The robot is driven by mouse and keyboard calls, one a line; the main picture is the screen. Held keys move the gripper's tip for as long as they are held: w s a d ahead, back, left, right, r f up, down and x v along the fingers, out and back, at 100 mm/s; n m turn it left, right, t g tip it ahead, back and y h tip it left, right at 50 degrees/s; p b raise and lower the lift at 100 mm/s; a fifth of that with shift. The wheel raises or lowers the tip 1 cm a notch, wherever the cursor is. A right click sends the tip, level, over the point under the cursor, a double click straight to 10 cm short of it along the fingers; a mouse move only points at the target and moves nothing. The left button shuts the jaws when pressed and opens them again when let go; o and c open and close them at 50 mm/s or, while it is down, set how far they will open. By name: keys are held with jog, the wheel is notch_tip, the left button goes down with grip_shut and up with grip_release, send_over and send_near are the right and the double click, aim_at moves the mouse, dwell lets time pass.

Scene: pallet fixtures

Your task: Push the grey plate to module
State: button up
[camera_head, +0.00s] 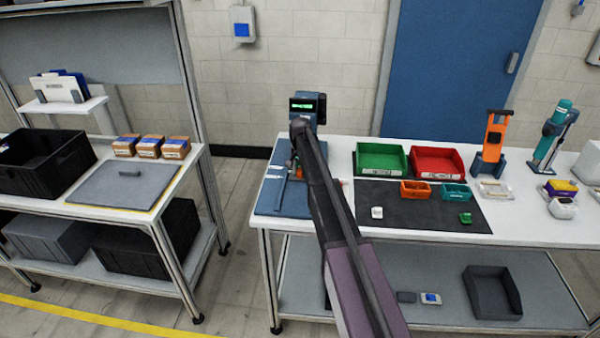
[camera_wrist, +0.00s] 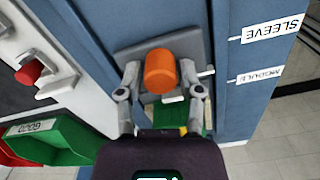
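In the wrist view, the grey plate (camera_wrist: 133,52) lies on a blue fixture board (camera_wrist: 222,110) and carries an upright orange knob (camera_wrist: 160,72). A small pale tab (camera_wrist: 207,71) sticks out from its right side. The MODULE label (camera_wrist: 258,75) and the SLEEVE label (camera_wrist: 272,28) are on the board to the right. The tab appears between the two labels' marks, nearer MODULE. My gripper (camera_wrist: 160,68) is open, its fingers on either side of the knob with apparent gaps; contact is unclear. In the head view, my arm mostly hides the plate on the blue board (camera_head: 272,190).
A device with a lit screen (camera_head: 304,106) stands behind the board. Green (camera_head: 381,160) and red (camera_head: 437,163) bins and a dark mat (camera_head: 415,208) are to the right. A separate side table (camera_head: 185,170) holds a grey panel with a handle (camera_head: 120,188).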

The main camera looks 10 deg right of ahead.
jog(key=shift+o, duration=0.5)
jog(key=s+a, duration=0.1)
jog(key=s, duration=0.4)
jog(key=s+a, duration=0.2)
jog(key=s, duration=0.3)
jog(key=s+a, duration=0.2)
jog(key=s, duration=0.3)
jog(key=shift+s, duration=0.25)
jog(key=shift+s+a+r+p, duration=0.1)
jog(key=shift+s+r+p, duration=0.1)
jog(key=shift+r+p, duration=0.15)
notch_tip(320, 180, up, 2)
jog(key=shift+w+r+p, duration=0.1)
jog(key=shift+w+p, duration=0.05)
jog(key=shift+p, duration=0.95)
notch_tip(320, 180, up, 11)
jog(key=p, duration=1.1)
jog(key=s+f+n+b, duration=0.2)
jog(key=s+f+b, duration=0.1)
jog(key=s, duration=0.4)
jog(key=s+d+f+n+b, duration=0.1)
jog(key=s+f+n+b, duration=0.1)
jog(key=s, duration=0.6)
jog(key=shift+d+f+b, duration=0.25)
jog(key=shift+f+b, duration=0.4)
